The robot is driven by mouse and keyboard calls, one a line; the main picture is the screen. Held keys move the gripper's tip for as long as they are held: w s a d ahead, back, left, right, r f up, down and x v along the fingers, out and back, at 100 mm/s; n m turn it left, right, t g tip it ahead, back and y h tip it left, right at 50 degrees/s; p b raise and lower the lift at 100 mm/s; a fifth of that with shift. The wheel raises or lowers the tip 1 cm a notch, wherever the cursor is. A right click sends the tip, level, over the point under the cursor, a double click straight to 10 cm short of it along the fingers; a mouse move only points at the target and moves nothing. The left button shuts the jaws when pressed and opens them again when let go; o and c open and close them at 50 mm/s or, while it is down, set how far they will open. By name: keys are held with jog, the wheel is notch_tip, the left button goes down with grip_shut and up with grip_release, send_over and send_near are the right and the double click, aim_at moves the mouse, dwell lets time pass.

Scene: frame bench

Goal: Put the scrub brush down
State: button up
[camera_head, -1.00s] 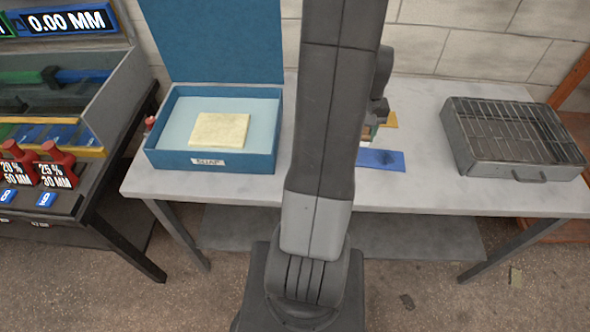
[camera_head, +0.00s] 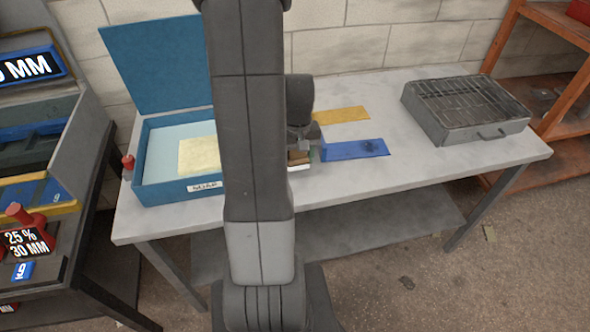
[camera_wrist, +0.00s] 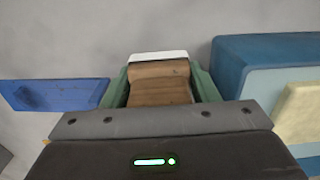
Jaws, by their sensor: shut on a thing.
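The scrub brush (camera_wrist: 158,84) has a brown wooden body and a pale strip along its far edge. In the wrist view it sits between the green fingers of my gripper (camera_wrist: 160,92), which is shut on it. In the head view the brush (camera_head: 300,157) shows only partly beside my arm, just left of the blue mat. My gripper (camera_head: 300,146) is partly hidden there by my arm. The brush is over the grey bench top (camera_head: 345,190). I cannot tell whether it touches the surface.
The blue mat (camera_head: 354,149) has a dark smudge, and a yellow mat (camera_head: 341,115) lies behind it. An open blue box (camera_head: 160,190) labelled SOAP holds a pale yellow block (camera_head: 197,154). A metal grill tray (camera_head: 465,108) stands at right. Bare bench lies in front of the mats.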

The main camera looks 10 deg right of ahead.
aim_at(297, 177)
notch_tip(297, 177, down, 4)
jog(key=shift+f, duration=0.2)
jog(key=shift+f, duration=0.15)
jog(key=shift+s+f+b, duration=0.1)
jog(key=shift+f+b, duration=0.15)
jog(key=shift+b, duration=0.1)
jog(key=o, duration=0.9)
jog(key=shift+o, duration=1.1)
jog(key=shift+d, duration=0.1)
jog(key=shift+s+a, duration=0.1)
jog(key=shift+a, duration=0.1)
